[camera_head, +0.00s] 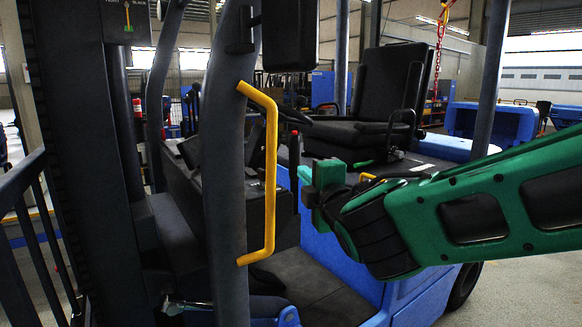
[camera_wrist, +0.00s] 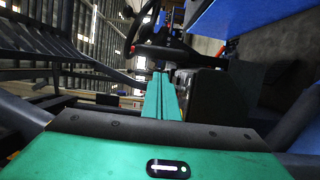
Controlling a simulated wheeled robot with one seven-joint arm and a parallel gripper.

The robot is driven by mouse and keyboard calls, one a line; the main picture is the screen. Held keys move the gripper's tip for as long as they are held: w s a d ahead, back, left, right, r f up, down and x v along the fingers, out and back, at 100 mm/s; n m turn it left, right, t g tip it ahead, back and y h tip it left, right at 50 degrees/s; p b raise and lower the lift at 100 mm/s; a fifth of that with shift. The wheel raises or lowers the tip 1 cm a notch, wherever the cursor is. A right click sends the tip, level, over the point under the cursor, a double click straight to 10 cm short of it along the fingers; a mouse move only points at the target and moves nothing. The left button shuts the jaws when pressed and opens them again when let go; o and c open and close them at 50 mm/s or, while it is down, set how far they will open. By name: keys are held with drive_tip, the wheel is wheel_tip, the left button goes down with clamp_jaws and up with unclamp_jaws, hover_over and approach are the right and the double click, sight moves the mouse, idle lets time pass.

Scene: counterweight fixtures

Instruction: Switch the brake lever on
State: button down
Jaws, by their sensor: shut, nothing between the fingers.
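My gripper (camera_head: 310,186) is green and shut with nothing in it. It hangs over the forklift's open cab side, to the right of the yellow grab handle. In the wrist view its two fingers (camera_wrist: 162,96) lie together and point toward the steering wheel area. A dark upright lever-like part (camera_head: 294,160) stands just left of the fingers, apart from them as far as I can tell. I cannot tell for certain whether it is the brake lever. A small green-tipped lever (camera_head: 362,163) sits beside the seat base, behind my gripper.
The yellow grab handle (camera_head: 270,175) is fixed to the dark front pillar (camera_head: 222,160). The black seat (camera_head: 375,100) is behind my gripper. The footwell floor (camera_head: 305,275) is clear.

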sight(293, 163)
drive_tip(key=x, duration=1)
